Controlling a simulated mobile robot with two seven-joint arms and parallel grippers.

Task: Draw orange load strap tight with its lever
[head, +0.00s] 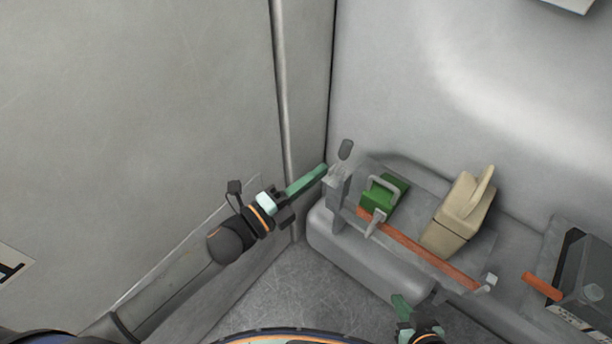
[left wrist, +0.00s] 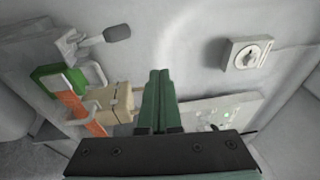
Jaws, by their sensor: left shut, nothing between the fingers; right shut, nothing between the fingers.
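The orange strap (head: 425,252) runs across the front of a grey tray, in front of a green can and a beige can. It also shows in the left wrist view (left wrist: 78,107). A lever with a dark grip (head: 345,150) stands up at the tray's left end; its grip is at the upper left in the left wrist view (left wrist: 117,33). My left gripper (head: 324,168) is shut and empty, just left of the lever; I cannot tell whether they touch. My right gripper (head: 398,300) is shut and empty, low in front of the tray.
The green can (head: 383,193) and beige can (head: 460,212) stand in the tray. A grey box (head: 583,275) with an orange bar (head: 543,286) is at the right. Grey walls close in left and behind.

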